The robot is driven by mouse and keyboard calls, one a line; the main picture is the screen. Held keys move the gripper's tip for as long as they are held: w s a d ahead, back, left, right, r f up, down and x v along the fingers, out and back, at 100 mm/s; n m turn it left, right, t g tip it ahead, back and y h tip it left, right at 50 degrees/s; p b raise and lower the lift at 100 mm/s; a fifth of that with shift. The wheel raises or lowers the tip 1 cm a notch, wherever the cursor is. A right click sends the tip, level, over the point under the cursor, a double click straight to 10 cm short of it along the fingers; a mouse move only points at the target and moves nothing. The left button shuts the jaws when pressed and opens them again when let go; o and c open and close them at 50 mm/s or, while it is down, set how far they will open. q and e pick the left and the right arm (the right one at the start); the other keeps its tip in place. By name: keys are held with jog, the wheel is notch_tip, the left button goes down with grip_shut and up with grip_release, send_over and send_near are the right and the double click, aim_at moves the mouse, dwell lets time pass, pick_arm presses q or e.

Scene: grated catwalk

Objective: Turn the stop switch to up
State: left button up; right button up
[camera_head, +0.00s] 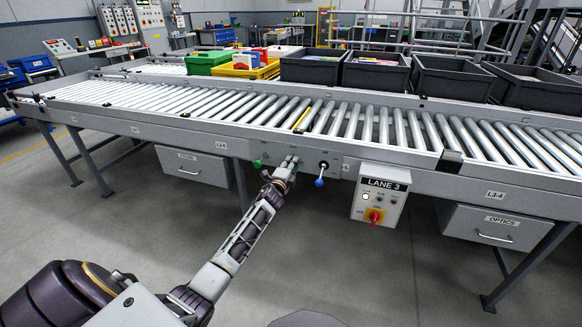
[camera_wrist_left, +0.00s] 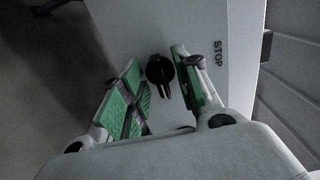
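The stop switch (camera_wrist_left: 160,70) is a black rotary knob with a narrow handle, on a light grey panel marked STOP (camera_wrist_left: 218,53) in the left wrist view. My left gripper (camera_wrist_left: 162,88) is open, with green-padded fingers on both sides of the knob. Gaps show between the knob and the pads, so I see no grip on it. In the head view my left gripper (camera_head: 288,164) is at the conveyor's front rail, and the switch is hidden behind it. My right gripper is not in view.
A green button (camera_head: 257,163) is just left of my gripper, and a blue-ball lever (camera_head: 319,182) is just right. Bins (camera_head: 312,70) stand behind the rollers.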

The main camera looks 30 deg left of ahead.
pick_arm(q)
jog(key=c, duration=0.6)
jog(key=shift+c, duration=0.2)
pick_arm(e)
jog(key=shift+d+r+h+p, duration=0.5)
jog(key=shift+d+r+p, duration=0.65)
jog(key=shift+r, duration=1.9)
pick_arm(q)
jog(key=shift+f+n+p, duration=0.15)
jog(key=shift+n+p, duration=3.7)
jog(key=shift+n, duration=5.25)
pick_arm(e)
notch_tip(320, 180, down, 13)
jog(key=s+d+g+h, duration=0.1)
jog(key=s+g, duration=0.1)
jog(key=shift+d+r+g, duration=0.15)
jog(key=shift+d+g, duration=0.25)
